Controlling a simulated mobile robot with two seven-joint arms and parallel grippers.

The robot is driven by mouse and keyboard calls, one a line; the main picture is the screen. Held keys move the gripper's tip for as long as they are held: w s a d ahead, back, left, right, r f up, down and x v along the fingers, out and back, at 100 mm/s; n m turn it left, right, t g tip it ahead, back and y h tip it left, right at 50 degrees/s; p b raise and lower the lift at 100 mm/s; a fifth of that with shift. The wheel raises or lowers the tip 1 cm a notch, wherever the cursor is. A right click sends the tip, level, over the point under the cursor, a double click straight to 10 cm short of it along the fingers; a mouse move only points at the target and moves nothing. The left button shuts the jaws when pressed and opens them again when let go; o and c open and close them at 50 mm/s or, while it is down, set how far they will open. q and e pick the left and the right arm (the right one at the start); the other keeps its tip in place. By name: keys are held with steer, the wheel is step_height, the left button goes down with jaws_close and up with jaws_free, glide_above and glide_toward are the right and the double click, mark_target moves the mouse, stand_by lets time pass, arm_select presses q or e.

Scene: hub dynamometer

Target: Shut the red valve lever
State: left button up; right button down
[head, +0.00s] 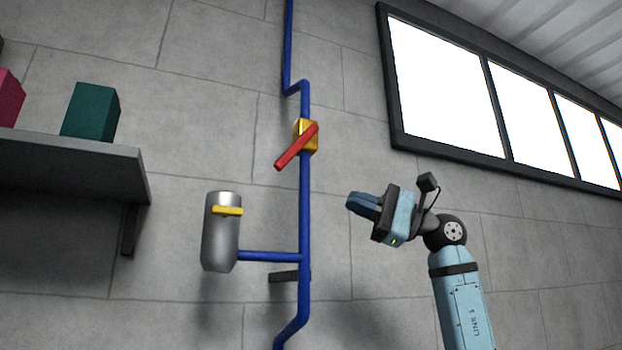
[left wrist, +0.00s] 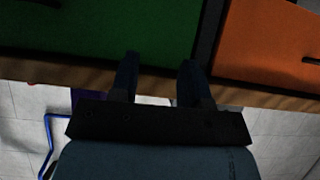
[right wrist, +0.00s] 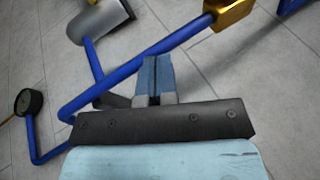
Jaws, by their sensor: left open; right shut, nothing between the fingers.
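The red valve lever (head: 297,147) sits on a brass valve body (head: 312,137) on the vertical blue pipe (head: 305,200). The lever slants from upper right to lower left, at an angle to the pipe. My right gripper (head: 354,202) is shut and empty, to the right of the pipe and below the lever, apart from both. In the right wrist view its fingers (right wrist: 154,66) are together, with the brass valve (right wrist: 230,12) at the top edge; the lever is not visible there. My left gripper (left wrist: 158,75) is open and empty before green and orange fronts.
A metal cylinder (head: 221,235) with a yellow band joins the pipe by a side branch. A shelf (head: 75,165) with a teal box (head: 90,111) is at left. A dark round gauge (right wrist: 29,102) shows in the right wrist view. Windows (head: 445,88) are at upper right.

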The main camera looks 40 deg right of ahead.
mark_target(296, 148)
steer(key=s+a+f+m+t+h+b, duration=0.1)
steer(key=s+a+m+t+h, duration=0.2)
steer(key=s+m+t+h, duration=0.2)
steer(key=m+t+h, duration=0.2)
steer(key=m+h, duration=0.1)
steer(key=shift+s+a+m+h, duration=0.2)
steer(key=shift+m+h, duration=0.1)
steer(key=shift+h, duration=0.1)
steer(key=shift+w, duration=0.1)
steer(key=p+x, duration=0.1)
steer(key=x, duration=0.3)
steer(key=a+r+p+x, duration=0.1)
steer(key=p+x, duration=0.1)
steer(key=x, duration=0.2)
steer(key=s+p+x, duration=0.1)
steer(key=x, duration=0.3)
steer(key=shift+a+r, duration=0.2)
steer(key=shift+a, duration=0.05)
steer(key=shift+a+r+p, duration=0.15)
steer(key=shift+a+p, duration=0.2)
steer(key=shift+a, duration=0.05)
